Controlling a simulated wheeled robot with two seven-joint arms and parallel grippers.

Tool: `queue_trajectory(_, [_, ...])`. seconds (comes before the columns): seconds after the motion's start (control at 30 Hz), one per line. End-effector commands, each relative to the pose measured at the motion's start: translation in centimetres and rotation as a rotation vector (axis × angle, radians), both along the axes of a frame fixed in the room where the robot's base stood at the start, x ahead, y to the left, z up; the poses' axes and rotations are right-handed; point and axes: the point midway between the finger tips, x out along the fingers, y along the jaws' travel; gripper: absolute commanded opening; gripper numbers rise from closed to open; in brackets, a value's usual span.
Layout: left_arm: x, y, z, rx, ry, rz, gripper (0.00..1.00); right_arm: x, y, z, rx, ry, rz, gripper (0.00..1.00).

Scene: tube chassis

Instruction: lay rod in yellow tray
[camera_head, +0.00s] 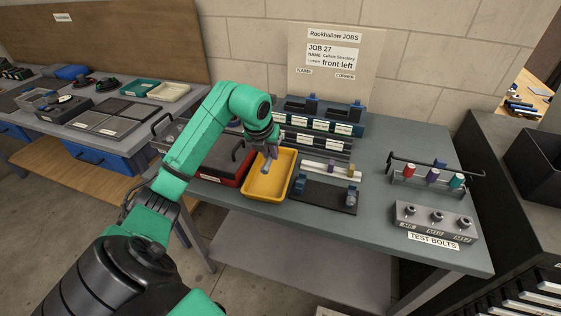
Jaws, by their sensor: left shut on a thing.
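The yellow tray (252,190) stands near the front edge of the grey workbench, left of its middle. My left gripper (268,160) reaches in from the left, points down, and is over the back part of the tray. It is shut on a small greyish thing, likely the rod, which is mostly hidden by the fingers. I cannot tell whether this thing touches the tray floor. The visible front part of the tray is empty. My right gripper is out of view.
A red-and-black box (225,162) stands close left of the tray. A dark plate with blue and grey fittings (325,195) is close on its right. A bolt block (436,222) and a rack with coloured screwdriver-like handles (432,176) stand at right. A job sign (333,52) stands behind.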

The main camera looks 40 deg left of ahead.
Motion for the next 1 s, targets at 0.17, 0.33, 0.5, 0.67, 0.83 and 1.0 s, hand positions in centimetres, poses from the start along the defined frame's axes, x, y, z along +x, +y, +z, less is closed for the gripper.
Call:
queue_trajectory(0.17, [0.0, 0.2, -0.7, -0.001, -0.001, 0.021, 0.0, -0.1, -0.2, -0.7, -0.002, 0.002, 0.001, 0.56])
queue_trajectory(0.33, [0.0, 0.2, -2.6, -0.002, 0.0, 0.019, 0.0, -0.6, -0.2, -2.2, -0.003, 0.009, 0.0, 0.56])
queue_trajectory(0.5, [-0.1, 0.1, -4.5, -0.002, 0.0, 0.018, 0.0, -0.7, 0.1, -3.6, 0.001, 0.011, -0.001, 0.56])
queue_trajectory(0.67, [-0.1, 0.2, -5.1, -0.001, 0.0, 0.017, 0.0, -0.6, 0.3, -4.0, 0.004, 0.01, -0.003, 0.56])
queue_trajectory(0.83, [-0.1, 0.2, -4.9, 0.0, -0.001, 0.017, 0.0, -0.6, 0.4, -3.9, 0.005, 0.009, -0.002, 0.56])
queue_trajectory(1.0, [0.0, 0.2, -4.9, 0.003, 0.001, 0.016, 0.0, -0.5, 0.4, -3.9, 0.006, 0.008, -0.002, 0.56])
